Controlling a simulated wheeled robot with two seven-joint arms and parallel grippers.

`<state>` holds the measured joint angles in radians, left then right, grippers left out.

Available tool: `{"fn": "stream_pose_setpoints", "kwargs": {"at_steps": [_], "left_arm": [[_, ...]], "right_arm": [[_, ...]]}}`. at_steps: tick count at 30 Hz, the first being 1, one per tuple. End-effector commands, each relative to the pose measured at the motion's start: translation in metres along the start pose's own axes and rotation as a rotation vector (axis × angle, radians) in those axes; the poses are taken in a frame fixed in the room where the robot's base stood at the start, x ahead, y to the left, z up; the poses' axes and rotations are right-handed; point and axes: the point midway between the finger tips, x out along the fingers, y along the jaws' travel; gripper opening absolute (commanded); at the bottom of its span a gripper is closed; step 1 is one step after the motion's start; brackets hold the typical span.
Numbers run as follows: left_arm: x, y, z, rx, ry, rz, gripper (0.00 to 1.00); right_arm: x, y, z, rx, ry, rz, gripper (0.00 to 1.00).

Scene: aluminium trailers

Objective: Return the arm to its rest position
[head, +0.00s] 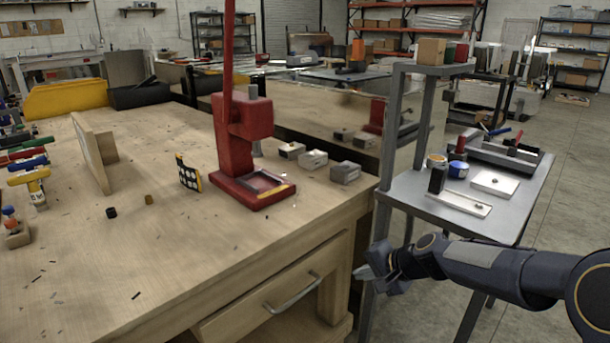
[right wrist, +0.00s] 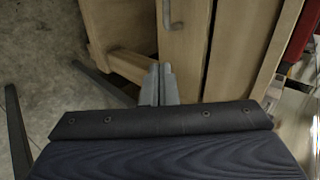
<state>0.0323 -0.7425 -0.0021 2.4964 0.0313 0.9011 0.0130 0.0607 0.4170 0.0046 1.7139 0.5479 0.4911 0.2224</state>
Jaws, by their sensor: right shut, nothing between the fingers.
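My right arm (head: 485,267) comes in from the right edge in the head view. My right gripper (head: 366,273) is at its left end, beside the front right corner of the wooden workbench (head: 190,250) and below the bench top's level. In the right wrist view my right gripper (right wrist: 160,77) points toward the bench's wooden front. Its two fingers are together with nothing between them. My left gripper is not in the head view.
A grey metal cart (head: 412,200) stands just behind my right gripper, bearing several small parts. A red press (head: 240,150) stands on the bench. The bench drawer with its metal handle (head: 291,293) is close to the left. Open concrete floor (head: 575,150) lies to the right.

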Motion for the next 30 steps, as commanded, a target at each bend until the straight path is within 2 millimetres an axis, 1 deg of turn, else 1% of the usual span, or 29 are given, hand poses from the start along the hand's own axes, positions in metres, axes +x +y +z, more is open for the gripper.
{"fn": "stream_pose_setpoints", "kwargs": {"at_steps": [1,2,3,5,6,8,9,12,15,18,21,26,28,30], "left_arm": [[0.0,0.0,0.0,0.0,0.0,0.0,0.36],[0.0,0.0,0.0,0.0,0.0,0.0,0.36],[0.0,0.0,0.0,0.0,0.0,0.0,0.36],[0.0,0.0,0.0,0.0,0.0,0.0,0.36],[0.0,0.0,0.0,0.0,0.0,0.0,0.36],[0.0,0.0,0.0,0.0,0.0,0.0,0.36],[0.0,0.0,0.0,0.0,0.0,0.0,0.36],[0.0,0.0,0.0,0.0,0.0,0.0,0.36],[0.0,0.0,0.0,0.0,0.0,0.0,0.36],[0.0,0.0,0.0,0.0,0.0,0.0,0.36],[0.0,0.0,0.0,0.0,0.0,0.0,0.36],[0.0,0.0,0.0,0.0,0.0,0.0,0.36],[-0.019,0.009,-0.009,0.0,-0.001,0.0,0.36],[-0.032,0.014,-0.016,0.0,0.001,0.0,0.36]], "right_arm": [[-0.022,-0.002,0.007,-0.039,0.004,-0.002,0.0],[-0.035,-0.001,0.014,-0.067,0.001,0.001,0.0],[-0.054,0.002,0.025,-0.109,0.0,0.007,0.0],[-0.084,0.01,0.043,-0.179,-0.006,0.021,0.0],[-0.103,0.017,0.057,-0.226,-0.007,0.032,0.0],[-0.128,0.031,0.078,-0.295,-0.012,0.052,0.0],[-0.143,0.04,0.091,-0.339,-0.013,0.065,0.0],[-0.173,0.067,0.123,-0.437,-0.015,0.102,0.0],[-0.191,0.091,0.147,-0.511,-0.016,0.136,0.0],[-0.202,0.112,0.167,-0.569,-0.014,0.164,0.0],[-0.21,0.132,0.183,-0.617,-0.012,0.192,0.0],[-0.217,0.163,0.206,-0.686,-0.01,0.235,0.0],[-0.233,0.147,0.206,-0.691,-0.013,0.24,0.0],[-0.243,0.136,0.205,-0.69,-0.014,0.24,0.0]]}}
